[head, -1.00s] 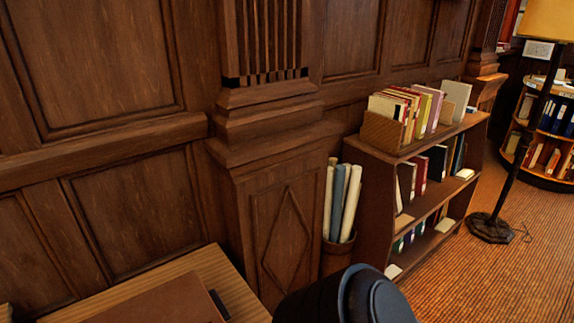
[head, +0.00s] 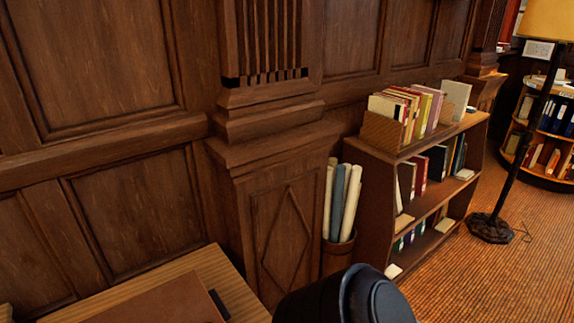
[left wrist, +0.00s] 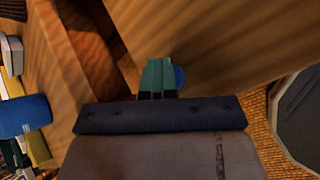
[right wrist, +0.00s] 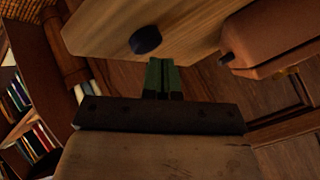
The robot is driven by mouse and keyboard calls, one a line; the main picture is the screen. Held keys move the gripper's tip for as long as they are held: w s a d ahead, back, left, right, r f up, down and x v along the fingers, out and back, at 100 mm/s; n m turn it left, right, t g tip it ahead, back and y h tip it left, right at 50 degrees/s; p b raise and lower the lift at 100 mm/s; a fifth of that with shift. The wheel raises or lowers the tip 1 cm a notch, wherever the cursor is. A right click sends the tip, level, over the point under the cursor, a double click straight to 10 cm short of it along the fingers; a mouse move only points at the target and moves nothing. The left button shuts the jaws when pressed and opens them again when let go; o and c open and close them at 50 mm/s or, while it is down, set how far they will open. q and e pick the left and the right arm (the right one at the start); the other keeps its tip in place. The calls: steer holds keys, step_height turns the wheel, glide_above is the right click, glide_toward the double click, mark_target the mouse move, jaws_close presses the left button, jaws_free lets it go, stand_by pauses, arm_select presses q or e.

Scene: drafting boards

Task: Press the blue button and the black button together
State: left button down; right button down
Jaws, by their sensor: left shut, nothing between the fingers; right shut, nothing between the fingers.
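In the left wrist view the blue button (left wrist: 179,77) shows as a small round edge on a wooden surface, partly hidden behind the fingertips of my left gripper (left wrist: 158,66). The left fingers are closed together and empty. I cannot tell whether they touch the button. In the right wrist view the black button (right wrist: 146,40) is a dark round disc on a pale wooden board. My right gripper (right wrist: 162,66) is closed and empty, its tips just to the right of and below the button in the picture, apart from it. The head view shows neither gripper and neither button.
A low bookshelf (head: 372,180) and rolled papers (head: 343,200) stand by the panelled wall. A brown case (right wrist: 275,35) is near the right gripper.

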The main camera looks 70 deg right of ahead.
arm_select(q)
steer(key=shift+f, duration=0.1)
arm_select(e)
steer(key=shift+f, duration=0.6)
stand_by(1.3)
steer(key=shift+r, duration=3.55)
